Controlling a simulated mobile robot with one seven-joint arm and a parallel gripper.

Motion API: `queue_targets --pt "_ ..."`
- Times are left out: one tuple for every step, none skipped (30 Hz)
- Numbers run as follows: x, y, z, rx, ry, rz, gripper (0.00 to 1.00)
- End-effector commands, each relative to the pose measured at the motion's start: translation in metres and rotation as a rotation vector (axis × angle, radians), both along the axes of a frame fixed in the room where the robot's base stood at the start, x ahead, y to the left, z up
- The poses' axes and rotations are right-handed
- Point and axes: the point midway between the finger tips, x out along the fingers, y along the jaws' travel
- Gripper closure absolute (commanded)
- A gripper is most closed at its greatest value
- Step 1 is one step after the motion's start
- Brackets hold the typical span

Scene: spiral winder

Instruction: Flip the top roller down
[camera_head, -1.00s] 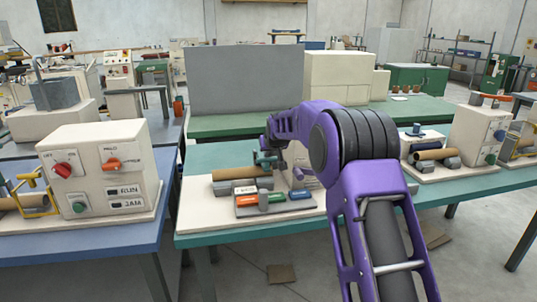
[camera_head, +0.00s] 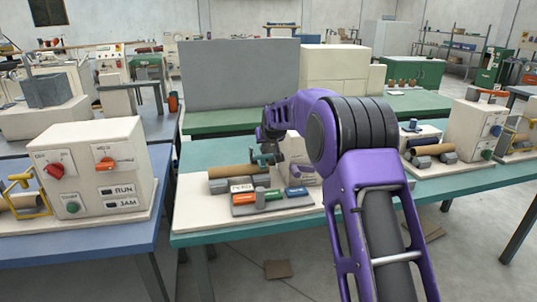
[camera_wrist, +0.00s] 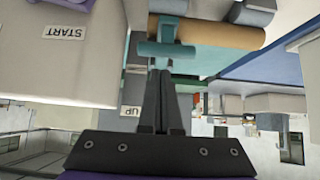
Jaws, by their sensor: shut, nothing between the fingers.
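The spiral winder stands on a pale base board (camera_head: 195,215) on the teal table. It has a brown tube (camera_head: 232,171), grey rollers and a cream box with a START label, seen in the wrist view (camera_wrist: 64,32). A teal T-shaped handle (camera_head: 265,158) rises by the tube, and it also shows in the wrist view (camera_wrist: 166,50). My gripper (camera_wrist: 161,75) is shut and empty, with its fingertips close to the teal handle. I cannot tell whether they touch. The brown tube lies just beyond the handle in the wrist view (camera_wrist: 225,33). My arm hides part of the winder's box in the head view.
A UP label (camera_wrist: 130,111) is beside my fingers. Similar machines stand left (camera_head: 88,175) and right (camera_head: 475,125). A grey panel (camera_head: 240,75) stands behind.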

Motion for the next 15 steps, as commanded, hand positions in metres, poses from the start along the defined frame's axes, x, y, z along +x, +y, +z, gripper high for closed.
queue_targets --pt "0.001 0.0 0.021 0.004 -0.019 0.0 1.0" --pt "-0.002 0.0 0.02 0.004 -0.019 0.0 1.0" --pt "-0.009 -0.002 0.014 0.004 -0.018 0.0 1.0" --pt "-0.014 -0.002 0.013 0.004 -0.019 0.0 1.0" --pt "-0.018 -0.003 0.013 0.005 -0.02 0.001 1.0" --pt "-0.024 -0.004 0.012 0.005 -0.02 0.001 1.0" --pt "-0.029 -0.005 0.011 0.005 -0.023 0.001 1.0" --pt "-0.033 -0.006 0.01 0.005 -0.022 0.001 1.0" --pt "-0.04 -0.007 0.009 0.006 -0.024 0.001 1.0" --pt "-0.044 -0.008 0.007 0.006 -0.024 0.001 1.0" --pt "-0.049 -0.009 0.006 0.006 -0.024 0.001 1.0" --pt "-0.055 -0.01 0.004 0.006 -0.025 0.001 1.0" --pt "-0.059 -0.011 0.003 0.006 -0.025 0.001 1.0" --pt "-0.064 -0.012 0.002 0.006 -0.025 0.001 1.0" --pt "-0.069 -0.013 0.0 0.006 -0.026 0.001 1.0"
